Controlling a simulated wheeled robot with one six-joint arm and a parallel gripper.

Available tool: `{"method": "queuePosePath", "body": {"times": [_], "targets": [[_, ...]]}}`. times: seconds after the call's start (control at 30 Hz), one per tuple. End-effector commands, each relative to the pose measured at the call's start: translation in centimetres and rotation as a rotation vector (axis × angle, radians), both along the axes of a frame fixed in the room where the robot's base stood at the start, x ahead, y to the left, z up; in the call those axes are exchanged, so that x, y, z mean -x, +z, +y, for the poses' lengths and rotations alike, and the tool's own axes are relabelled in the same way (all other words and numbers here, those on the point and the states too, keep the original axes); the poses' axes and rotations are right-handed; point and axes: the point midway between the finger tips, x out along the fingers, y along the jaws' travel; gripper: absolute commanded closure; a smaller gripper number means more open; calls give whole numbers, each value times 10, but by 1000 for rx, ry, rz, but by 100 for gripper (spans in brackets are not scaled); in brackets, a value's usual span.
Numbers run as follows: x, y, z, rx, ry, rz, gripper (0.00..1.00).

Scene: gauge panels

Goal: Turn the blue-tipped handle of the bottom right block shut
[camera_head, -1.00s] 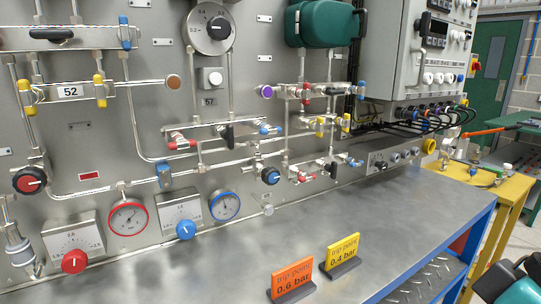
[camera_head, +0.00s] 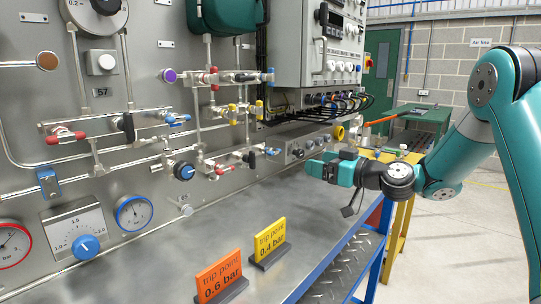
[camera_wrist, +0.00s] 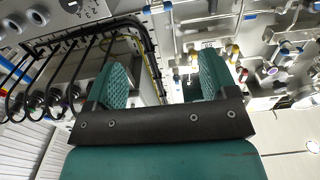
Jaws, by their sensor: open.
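The bottom right block (camera_head: 232,161) is a pale metal valve bar low on the panel in the head view. It has a red handle at its left, a black one hanging down, and a blue-tipped handle (camera_head: 273,151) at its right end. That blue handle looks small and points right, roughly along the bar; its exact angle is hard to tell. My gripper (camera_head: 308,168) is open and empty, above the bench, to the right of the blue handle and apart from it. Its two teal fingers also show spread in the wrist view (camera_wrist: 160,82), where I cannot tell which handle is which.
Another block (camera_head: 235,78) and yellow-tipped handles sit just above. Black cables (camera_head: 340,105) and a control cabinet (camera_head: 320,45) are at upper right. Orange (camera_head: 221,277) and yellow (camera_head: 269,241) trip-point signs stand on the metal bench (camera_head: 180,250). The bench surface between is clear.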

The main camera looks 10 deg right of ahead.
Motion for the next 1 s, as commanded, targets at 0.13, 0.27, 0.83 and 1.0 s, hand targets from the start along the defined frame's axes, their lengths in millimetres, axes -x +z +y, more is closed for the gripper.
{"method": "queuePosePath", "body": {"times": [0.13,0.27,0.83,1.0], "targets": [[-14,2,5,-3,-8,-11,21],[-34,4,21,-2,-6,-11,21],[-129,2,90,-1,-8,-9,21],[-139,1,97,-2,-9,-8,21]]}}
